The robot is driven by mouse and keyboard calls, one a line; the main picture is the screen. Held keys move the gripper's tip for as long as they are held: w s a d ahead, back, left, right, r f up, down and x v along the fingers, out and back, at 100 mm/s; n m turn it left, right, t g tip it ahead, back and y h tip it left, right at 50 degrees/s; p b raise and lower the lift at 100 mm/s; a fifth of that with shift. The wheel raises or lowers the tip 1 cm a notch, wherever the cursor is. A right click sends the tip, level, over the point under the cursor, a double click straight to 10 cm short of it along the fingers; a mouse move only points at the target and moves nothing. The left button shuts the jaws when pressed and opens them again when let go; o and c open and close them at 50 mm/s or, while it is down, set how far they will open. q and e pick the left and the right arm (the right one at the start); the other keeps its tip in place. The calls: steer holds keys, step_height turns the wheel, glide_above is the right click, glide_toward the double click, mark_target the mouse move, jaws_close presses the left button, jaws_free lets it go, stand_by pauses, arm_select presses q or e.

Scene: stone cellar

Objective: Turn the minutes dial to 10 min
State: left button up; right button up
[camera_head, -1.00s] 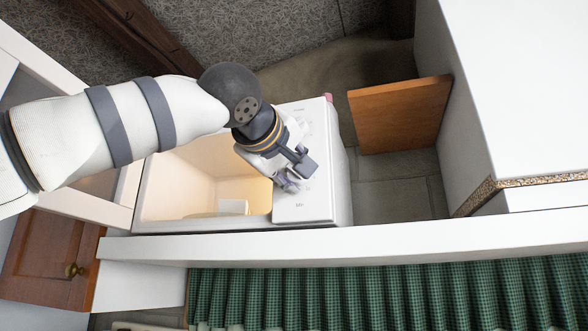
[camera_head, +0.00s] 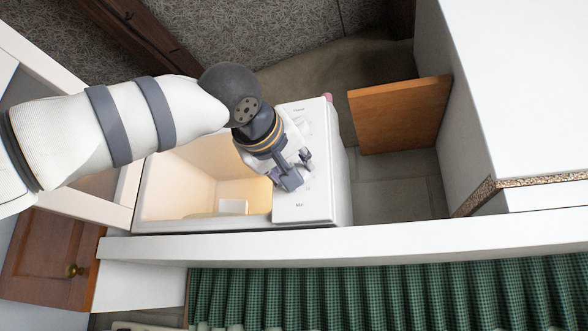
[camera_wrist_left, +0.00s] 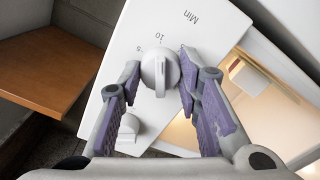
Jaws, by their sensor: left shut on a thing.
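The minutes dial (camera_wrist_left: 160,72) is a white round knob with a raised ridge on the white control panel (camera_wrist_left: 225,28), by printed "Min", "10" and "5" marks. The ridge's upper end in the wrist view lies roughly toward the "10"; I cannot tell which end is the pointer. My left gripper (camera_wrist_left: 159,82) has its purple-padded fingers on either side of the dial, shut on it. In the head view my left gripper (camera_head: 296,172) is over the panel (camera_head: 318,208) and hides the dial. My right gripper is not in view.
A second white knob (camera_wrist_left: 122,132) sits on the same panel, close to one finger. The microwave's lit cavity (camera_head: 175,185) is open beside the panel. A brown wooden board (camera_head: 400,115) stands to the right. A white ledge (camera_head: 400,240) runs along the front.

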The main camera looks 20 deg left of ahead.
arm_select(q)
steer(key=o, duration=1.2)
steer(key=s, duration=1.2)
steer(key=shift+a, duration=0.25)
